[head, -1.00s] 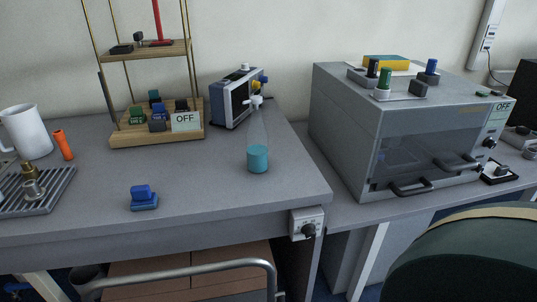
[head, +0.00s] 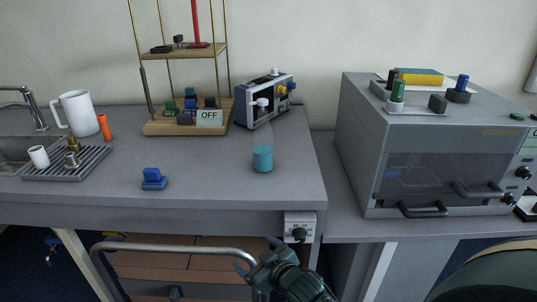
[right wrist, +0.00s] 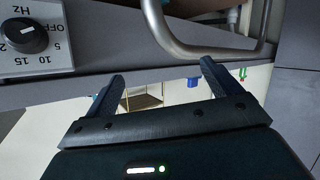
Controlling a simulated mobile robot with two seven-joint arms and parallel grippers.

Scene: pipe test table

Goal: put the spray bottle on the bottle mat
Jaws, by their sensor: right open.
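The spray bottle (head: 263,158) stands upright on the grey table near its right end. It has a clear body, teal liquid in the bottom and a white spray head. My right gripper (head: 257,256) is low at the bottom of the head view, in front of the table's edge and below its top. It is open and empty, apart from the bottle. In the right wrist view its two fingers (right wrist: 163,75) are spread apart. I cannot make out a bottle mat in either view. My left gripper is not in view.
A metal rail (head: 180,247) runs in front of the table beside my right gripper. A dial box (head: 299,228) sits on the table's front edge. A blue switch (head: 153,180), a wooden rack (head: 187,127) and an instrument (head: 263,98) stand around the bottle. A grey cabinet (head: 430,150) is right.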

